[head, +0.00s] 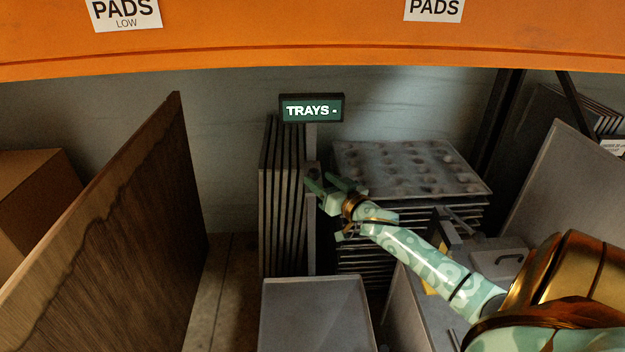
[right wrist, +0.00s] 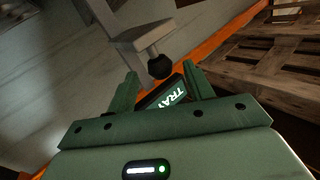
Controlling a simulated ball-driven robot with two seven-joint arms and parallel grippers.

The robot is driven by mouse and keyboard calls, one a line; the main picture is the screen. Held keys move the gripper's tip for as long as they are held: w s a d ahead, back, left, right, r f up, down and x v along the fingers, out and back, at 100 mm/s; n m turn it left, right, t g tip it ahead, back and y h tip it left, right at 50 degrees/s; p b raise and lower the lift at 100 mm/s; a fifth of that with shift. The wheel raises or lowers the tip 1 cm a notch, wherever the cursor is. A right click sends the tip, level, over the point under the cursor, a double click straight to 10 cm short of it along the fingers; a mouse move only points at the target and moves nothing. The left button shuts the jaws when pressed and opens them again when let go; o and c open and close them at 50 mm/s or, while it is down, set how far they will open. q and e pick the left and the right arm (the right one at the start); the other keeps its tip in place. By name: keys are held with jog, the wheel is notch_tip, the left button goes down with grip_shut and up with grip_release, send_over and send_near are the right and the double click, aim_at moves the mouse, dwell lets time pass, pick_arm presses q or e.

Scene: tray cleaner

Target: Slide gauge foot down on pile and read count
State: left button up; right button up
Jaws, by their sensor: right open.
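A pile of grey trays (head: 410,168) stands at the back, its top tray spotted with dark marks. Left of it rises a grey gauge post (head: 311,235), with a lit display (head: 311,110) reading "TRAYS -" on top. A dark knob (head: 312,174) shows at the post. In the right wrist view, the black knob (right wrist: 159,66) is under a grey bracket (right wrist: 140,38), and the display (right wrist: 172,96) shows partly between the fingers. My right gripper (head: 323,184) is open by the knob, its fingers apart (right wrist: 162,84). I cannot tell whether they touch it. The gauge foot is not clearly distinguishable. My left gripper is out of view.
Upright trays (head: 280,200) stand left of the post. A large wooden panel (head: 130,225) and a cardboard box (head: 42,195) are at the left. An orange beam (head: 300,42) crosses above. A grey tray (head: 312,315) is in front. Floor is bare between panel and trays.

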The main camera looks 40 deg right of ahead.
aim_at(318, 177)
jog(key=shift+w+d+b, duration=0.2)
jog(key=shift+w+b, duration=0.2)
jog(key=shift+w, duration=1.5)
